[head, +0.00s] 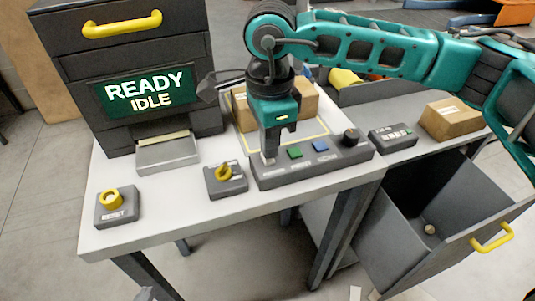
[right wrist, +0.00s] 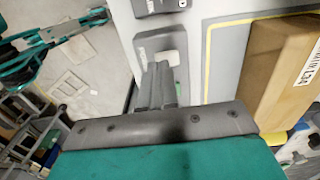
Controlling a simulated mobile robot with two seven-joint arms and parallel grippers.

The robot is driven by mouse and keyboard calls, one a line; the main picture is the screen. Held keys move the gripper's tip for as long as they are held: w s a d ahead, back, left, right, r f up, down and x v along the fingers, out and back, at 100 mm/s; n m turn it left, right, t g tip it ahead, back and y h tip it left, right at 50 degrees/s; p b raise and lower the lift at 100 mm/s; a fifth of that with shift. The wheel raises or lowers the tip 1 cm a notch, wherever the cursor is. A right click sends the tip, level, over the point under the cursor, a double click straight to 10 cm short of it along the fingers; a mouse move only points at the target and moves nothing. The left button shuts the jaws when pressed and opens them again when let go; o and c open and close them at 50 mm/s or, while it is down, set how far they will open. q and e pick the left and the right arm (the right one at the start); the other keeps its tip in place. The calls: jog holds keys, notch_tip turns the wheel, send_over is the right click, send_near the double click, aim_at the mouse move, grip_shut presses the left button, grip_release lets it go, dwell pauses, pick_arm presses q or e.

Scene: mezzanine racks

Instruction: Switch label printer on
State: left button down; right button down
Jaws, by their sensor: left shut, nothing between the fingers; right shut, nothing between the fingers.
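The label printer (head: 135,45) is a dark cabinet at the left of the bench; its lit green screen (head: 148,91) reads "READY IDLE". A grey control panel (head: 318,164) at the bench's front edge carries a pale switch at its left end, a green button (head: 295,152), a blue button (head: 320,146) and a black knob (head: 350,136). My right gripper (head: 269,154) is shut and points down at the pale switch, partly hiding it; contact cannot be told. It also shows over the panel in the right wrist view (right wrist: 160,75). My left gripper (right wrist: 98,16) appears shut, away from the bench.
A yellow knob box (head: 115,207) and a yellow rotary switch box (head: 226,180) stand along the front edge. Cardboard boxes (head: 452,119) lie behind and at the right. An open grey bin (head: 420,235) with a yellow handle juts out below right. Floor shows at the left.

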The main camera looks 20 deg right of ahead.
jog(key=shift+r+p, duration=1.2)
jog(key=shift+r, duration=1.45)
